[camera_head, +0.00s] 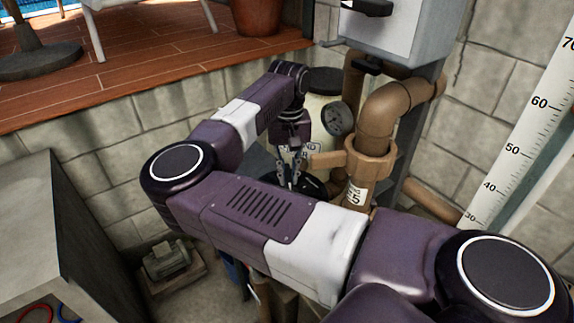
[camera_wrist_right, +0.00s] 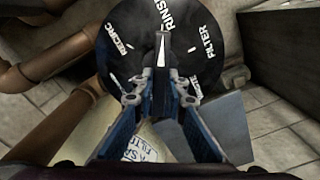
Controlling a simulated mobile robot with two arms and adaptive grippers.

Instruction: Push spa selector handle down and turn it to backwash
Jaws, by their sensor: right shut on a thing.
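The spa selector is a black round dial (camera_wrist_right: 118,62) with white words; RECIRC, RINSE and FILTER are readable, and one at lower right is partly covered. Its handle (camera_wrist_right: 161,50) has a white pointer aimed up the picture, close to the RINSE word. I see no backwash word. My right gripper (camera_wrist_right: 160,92) has its blue fingers on both sides of the handle, shut on it. In the head view my right gripper (camera_head: 290,167) reaches down onto the dark selector, mostly hidden by my arm. My left gripper is not in view.
Brown pipes (camera_head: 383,115) stand just right of the gripper, with a pressure gauge (camera_head: 338,118) behind. A grey box (camera_head: 395,25) is above them. A pale tank with a spa filter label (camera_wrist_right: 140,148) lies below. A pump (camera_head: 165,260) sits on the floor.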

